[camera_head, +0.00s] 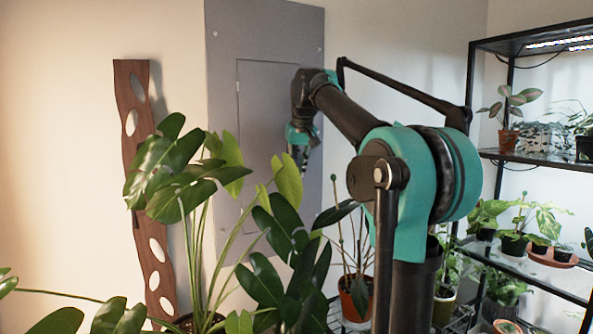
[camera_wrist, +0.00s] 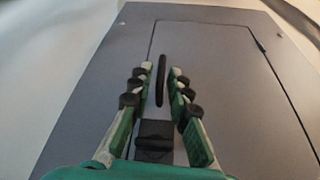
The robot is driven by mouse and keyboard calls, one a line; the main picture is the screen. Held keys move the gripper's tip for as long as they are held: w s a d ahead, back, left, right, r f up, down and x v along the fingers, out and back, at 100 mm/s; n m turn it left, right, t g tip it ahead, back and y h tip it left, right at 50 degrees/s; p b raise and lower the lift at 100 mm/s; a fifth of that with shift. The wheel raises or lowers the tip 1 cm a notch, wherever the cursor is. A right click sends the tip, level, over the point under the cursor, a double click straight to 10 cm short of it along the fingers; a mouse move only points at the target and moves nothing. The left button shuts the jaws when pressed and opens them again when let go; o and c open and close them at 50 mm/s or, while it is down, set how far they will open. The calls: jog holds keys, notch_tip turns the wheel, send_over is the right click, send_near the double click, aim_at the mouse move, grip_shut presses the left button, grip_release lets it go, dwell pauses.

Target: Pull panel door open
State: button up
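The grey panel door (camera_head: 262,110) is set in a wider grey electrical panel on the wall. It looks closed, flush within its thin seam, and also fills the middle of the wrist view (camera_wrist: 215,65). A slim black upright handle (camera_wrist: 161,72) is on the door. My gripper (camera_wrist: 162,72) is open, its green fingers on either side of the handle in the wrist view, with a gap showing on both sides. I cannot tell how deep the fingers reach. In the head view, my gripper (camera_head: 301,160) is in front of the door's lower right, and the handle is hidden.
A large leafy plant (camera_head: 175,175) stands in front of the panel's left and lower parts. A smaller potted plant (camera_head: 355,295) is below my arm. A black shelf rack (camera_head: 540,160) with several pots is at the right. A wavy wooden strip (camera_head: 131,95) hangs at left.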

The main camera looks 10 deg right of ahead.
grip_shut()
jog(key=shift+s, duration=0.15)
